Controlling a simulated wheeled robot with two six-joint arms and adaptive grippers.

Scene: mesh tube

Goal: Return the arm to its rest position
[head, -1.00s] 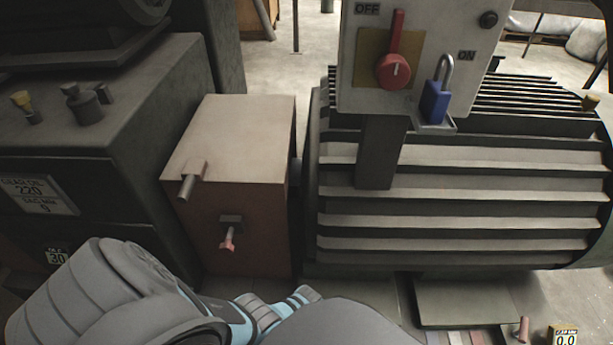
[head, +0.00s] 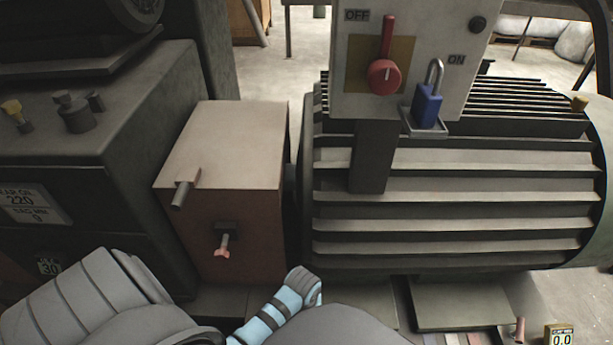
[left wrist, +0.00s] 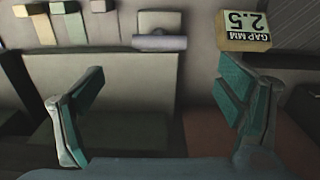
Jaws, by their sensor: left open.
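My left arm (head: 95,305) enters the head view at the lower left, with a light-blue banded link (head: 275,312) in front of the reddish box. The gripper itself is out of that view. In the left wrist view my left gripper (left wrist: 160,78) has its two teal-padded fingers spread wide, with nothing between them. My right gripper is in neither current view.
A reddish box (head: 225,145) with two small pegs stands between a dark housing (head: 95,130) and a ribbed motor (head: 450,200). A switch box (head: 350,75) carries a red handle (head: 385,75) and blue padlock (head: 427,103). A yellow "2.5" gap block (left wrist: 243,31) lies near coloured strips (left wrist: 68,22).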

